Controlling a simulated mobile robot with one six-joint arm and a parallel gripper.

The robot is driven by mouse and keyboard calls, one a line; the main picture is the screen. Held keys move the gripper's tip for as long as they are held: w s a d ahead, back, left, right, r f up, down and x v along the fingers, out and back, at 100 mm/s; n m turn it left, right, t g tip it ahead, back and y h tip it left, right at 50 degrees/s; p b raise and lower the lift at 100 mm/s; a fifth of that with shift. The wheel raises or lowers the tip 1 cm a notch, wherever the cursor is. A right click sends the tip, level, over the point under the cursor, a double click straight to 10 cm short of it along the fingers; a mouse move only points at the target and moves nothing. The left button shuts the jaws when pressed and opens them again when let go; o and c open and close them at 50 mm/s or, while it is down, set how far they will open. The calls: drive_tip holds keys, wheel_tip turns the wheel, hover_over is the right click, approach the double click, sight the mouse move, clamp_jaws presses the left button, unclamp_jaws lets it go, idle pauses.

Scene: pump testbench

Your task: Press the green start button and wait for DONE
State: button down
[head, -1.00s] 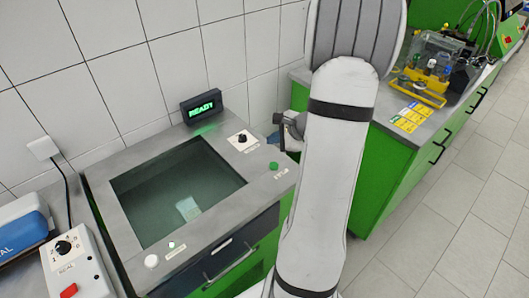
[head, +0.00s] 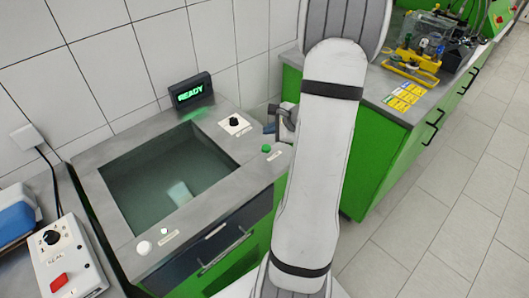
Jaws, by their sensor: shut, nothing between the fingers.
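The green start button (head: 266,148) sits on the front right of the grey bench top, beside a small label. My gripper (head: 270,127) shows just above the button in the picture, at the left edge of my arm. It is shut and empty, and partly hidden behind the arm. It looks apart from the button, but I cannot tell its height above it. The display (head: 190,93) at the back of the bench reads READY in green letters.
A sunken basin (head: 170,178) fills the bench middle. A black knob (head: 234,122) is behind the button; a white knob (head: 144,248) is at front left. A SEAL box (head: 70,262) with a red switch stands at left. A green cabinet (head: 365,150) stands at right.

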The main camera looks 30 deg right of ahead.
sight(269, 148)
wheel_tip(269, 148, down, 5)
drive_tip(key=b, duration=0.3)
drive_tip(key=shift+r+b, duration=0.15)
drive_tip(key=shift+b, duration=0.15)
idle(1.6)
drive_tip(key=shift+f+b, duration=0.4)
drive_tip(key=shift+b, duration=0.25)
drive_tip(key=shift+f+b, duration=0.45)
drive_tip(key=shift+b, duration=0.15)
idle(0.5)
drive_tip(key=shift+r, duration=0.1)
drive_tip(key=shift+r+p, duration=0.55)
drive_tip(key=shift+r, duration=0.3)
